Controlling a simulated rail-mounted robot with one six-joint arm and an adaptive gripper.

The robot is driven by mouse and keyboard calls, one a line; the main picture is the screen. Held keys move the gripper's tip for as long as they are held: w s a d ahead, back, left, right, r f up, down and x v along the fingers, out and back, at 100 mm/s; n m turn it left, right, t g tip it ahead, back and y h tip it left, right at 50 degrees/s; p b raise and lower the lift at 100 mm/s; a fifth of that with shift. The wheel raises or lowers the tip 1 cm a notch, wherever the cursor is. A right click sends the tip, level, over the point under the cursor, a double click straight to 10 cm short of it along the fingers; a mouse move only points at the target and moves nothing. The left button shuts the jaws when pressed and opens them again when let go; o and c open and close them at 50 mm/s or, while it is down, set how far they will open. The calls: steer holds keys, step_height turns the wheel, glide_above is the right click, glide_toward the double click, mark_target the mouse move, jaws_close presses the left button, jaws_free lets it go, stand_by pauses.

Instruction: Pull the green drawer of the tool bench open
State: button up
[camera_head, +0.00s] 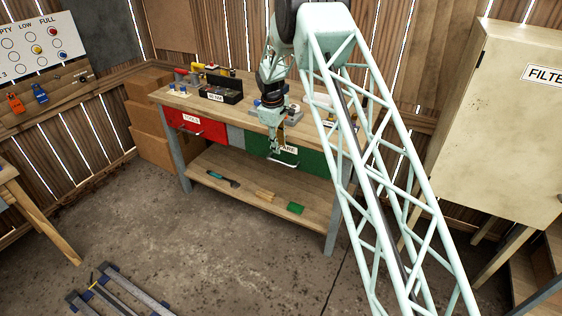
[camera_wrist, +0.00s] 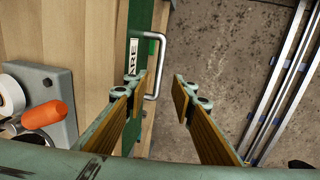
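The tool bench (camera_head: 222,107) stands against the back wall. Its green drawer (camera_head: 311,160) is at the right of the bench front and looks shut, with a white label partly hidden by my gripper. In the wrist view the green drawer front (camera_wrist: 141,20) is a narrow strip with a metal bar handle (camera_wrist: 161,55). My gripper (camera_wrist: 164,86) is open, its two fingers apart and nothing clamped between them. The handle sits just beyond the fingertips, nearer the left finger; whether they touch is unclear. In the head view my gripper (camera_head: 276,147) hangs in front of the drawer.
A red drawer (camera_head: 197,125) is at the bench's left. A black toolbox (camera_head: 221,91) and small items stand on top. An orange-handled item (camera_wrist: 43,114) lies on the bench top near my gripper. A lower shelf (camera_head: 255,188) holds tools.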

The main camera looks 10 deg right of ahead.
mark_target(281, 162)
steer(key=shift+w+d+f+b, duration=0.2)
steer(key=shift+w+f+b, duration=0.05)
steer(key=shift+f, duration=1.45)
steer(key=shift+w+d+f+b, duration=0.2)
steer(key=shift+w+d+f, duration=0.1)
steer(key=shift+f, duration=1.4)
steer(key=shift+w+d+f+b, duration=0.15)
steer(key=shift+w+f+b, duration=0.1)
steer(key=shift+f, duration=1.45)
steer(key=shift+c, duration=0.7)
jaws_close()
